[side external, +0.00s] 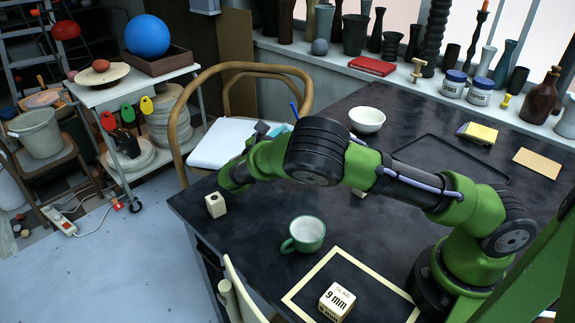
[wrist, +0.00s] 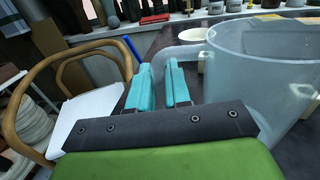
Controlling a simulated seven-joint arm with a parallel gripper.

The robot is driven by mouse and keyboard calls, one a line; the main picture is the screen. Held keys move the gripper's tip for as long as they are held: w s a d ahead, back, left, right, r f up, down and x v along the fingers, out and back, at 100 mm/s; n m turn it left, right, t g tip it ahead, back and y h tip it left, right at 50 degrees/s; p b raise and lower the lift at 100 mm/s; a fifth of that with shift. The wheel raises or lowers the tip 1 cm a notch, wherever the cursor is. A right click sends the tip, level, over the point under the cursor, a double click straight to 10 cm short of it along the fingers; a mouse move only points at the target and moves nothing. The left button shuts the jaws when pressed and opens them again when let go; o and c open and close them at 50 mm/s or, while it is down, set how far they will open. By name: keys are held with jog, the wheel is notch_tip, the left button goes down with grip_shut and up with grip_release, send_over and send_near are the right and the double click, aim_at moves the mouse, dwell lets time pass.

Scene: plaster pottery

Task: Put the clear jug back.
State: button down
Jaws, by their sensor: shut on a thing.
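The clear jug (wrist: 262,85) fills the right side of the wrist view, a translucent, wide-mouthed vessel with its handle (wrist: 186,58) on the left. My gripper (wrist: 158,68) has its cyan fingers closed at the handle, with the jug's body to the right of them. In the side external view my gripper (side external: 268,129) is over the far left part of the dark table (side external: 240,225). The jug cannot be made out there, behind my arm. Its base is out of view, so I cannot tell whether it touches the table.
A green mug (side external: 305,235), a cream block (side external: 215,205) and a white bowl (side external: 367,120) stand on the table. A marked block (side external: 337,301) sits within a taped square. A dark tray (side external: 450,160) lies at the right. A wooden chair (side external: 183,125) stands beyond the left edge.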

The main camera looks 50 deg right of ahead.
jog(key=shift+w+f, duration=0.25)
jog(key=shift+f, duration=0.35)
jog(key=shift+w+f, duration=0.25)
jog(key=shift+f, duration=0.35)
jog(key=shift+w+f, duration=0.25)
jog(key=shift+f, duration=0.45)
jog(key=c, duration=1.1)
grip_release()
jog(key=a, duration=0.4)
jog(key=s+a, duration=0.1)
jog(key=a, duration=0.2)
jog(key=s+a, duration=0.1)
jog(key=a, duration=0.3)
jog(key=shift+s+a, duration=0.2)
jog(key=shift+a, duration=0.15)
